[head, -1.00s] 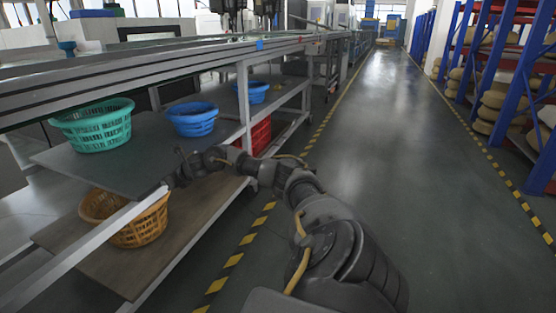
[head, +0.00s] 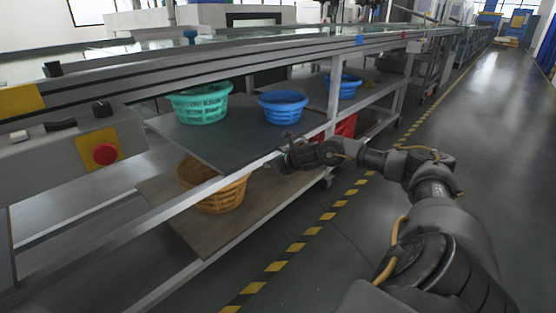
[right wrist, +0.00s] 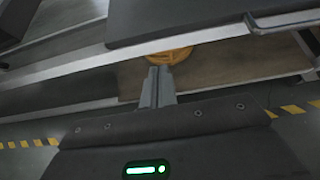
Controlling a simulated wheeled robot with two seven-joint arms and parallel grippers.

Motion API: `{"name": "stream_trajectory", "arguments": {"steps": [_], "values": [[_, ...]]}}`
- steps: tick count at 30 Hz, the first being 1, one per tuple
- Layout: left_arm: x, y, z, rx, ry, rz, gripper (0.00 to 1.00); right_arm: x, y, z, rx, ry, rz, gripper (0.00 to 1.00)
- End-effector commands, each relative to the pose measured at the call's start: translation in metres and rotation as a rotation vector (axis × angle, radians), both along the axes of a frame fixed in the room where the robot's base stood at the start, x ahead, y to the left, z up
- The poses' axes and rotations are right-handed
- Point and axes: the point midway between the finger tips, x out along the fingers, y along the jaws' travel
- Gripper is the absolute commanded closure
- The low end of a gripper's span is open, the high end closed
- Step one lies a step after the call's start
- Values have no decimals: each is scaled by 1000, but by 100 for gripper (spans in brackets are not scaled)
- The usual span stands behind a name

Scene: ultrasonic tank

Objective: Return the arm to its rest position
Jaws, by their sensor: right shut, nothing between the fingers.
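My right arm reaches in from the lower right of the head view. Its right gripper (head: 283,153) is at the front edge of the upper shelf (head: 205,139), to the right of and above the orange basket; I cannot tell whether it touches the shelf. In the right wrist view the two fingers (right wrist: 157,86) are together with nothing between them. The orange basket (right wrist: 170,55) shows beyond their tips, partly hidden under the shelf edge. My left gripper is not in view.
A green basket (head: 200,105) and two blue baskets (head: 283,109) (head: 346,88) stand on the upper shelf. The orange basket (head: 222,195) sits on the lower shelf. A control box with a red button (head: 104,153) is at left. The aisle floor (head: 470,125) at right is clear.

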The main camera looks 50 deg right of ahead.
Motion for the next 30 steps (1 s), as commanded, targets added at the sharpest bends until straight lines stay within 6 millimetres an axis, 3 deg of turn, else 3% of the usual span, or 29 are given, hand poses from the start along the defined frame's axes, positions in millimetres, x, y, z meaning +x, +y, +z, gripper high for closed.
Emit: {"name": "stream_trajectory", "arguments": {"steps": [3, 7, 24, 27, 29, 30], "values": [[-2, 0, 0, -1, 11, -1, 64, -17, -1, 9, -4, 4, 0, 100], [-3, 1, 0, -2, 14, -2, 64, -24, 1, 13, -1, 3, 2, 100], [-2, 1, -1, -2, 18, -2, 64, -26, 4, 14, 58, 2, -18, 100], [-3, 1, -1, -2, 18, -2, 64, -24, 25, 19, 249, -6, -21, 100], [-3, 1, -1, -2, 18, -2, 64, -24, 59, 31, 441, -11, 21, 100], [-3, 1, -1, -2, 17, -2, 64, -24, 91, 38, 578, -5, 66, 100]]}}
